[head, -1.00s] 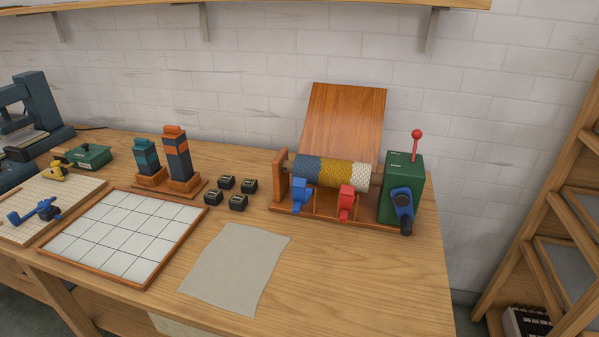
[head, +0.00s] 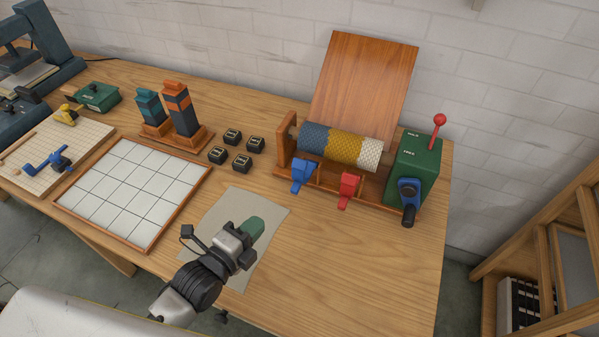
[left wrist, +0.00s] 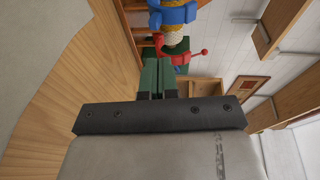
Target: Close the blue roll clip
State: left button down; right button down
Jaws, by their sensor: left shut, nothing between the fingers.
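The blue roll clip (head: 301,176) sits on the front of the wooden roll stand, below the blue end of the wool roll (head: 314,138). It hangs in front of the roll; I cannot clearly tell its latch. A similar red clip (head: 348,190) is to its right. My left gripper (head: 256,227) is shut and empty above the grey sheet, in front of and left of the blue clip, apart from it. In the left wrist view, its green fingers (left wrist: 158,76) are together, with a blue part (left wrist: 172,15) and red parts beyond. My right gripper is not in view.
A green box (head: 413,170) with a red-knobbed lever and blue crank stands at the stand's right end. Several small black blocks (head: 233,137) lie left of the stand. A white gridded tray (head: 130,190) is further left. The table's front right is clear.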

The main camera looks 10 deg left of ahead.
aim_at(291, 189)
pick_arm(q)
jog(key=shift+r, duration=0.1)
dwell(0.3)
jog(key=p+x, duration=0.1)
jog(key=x, duration=0.3)
jog(key=r+p+x, duration=0.1)
jog(key=x, duration=0.4)
jog(key=p+x, duration=0.1)
jog(key=x, duration=0.4)
jog(key=shift+r, duration=0.15)
jog(key=shift+w+a+r, duration=0.1)
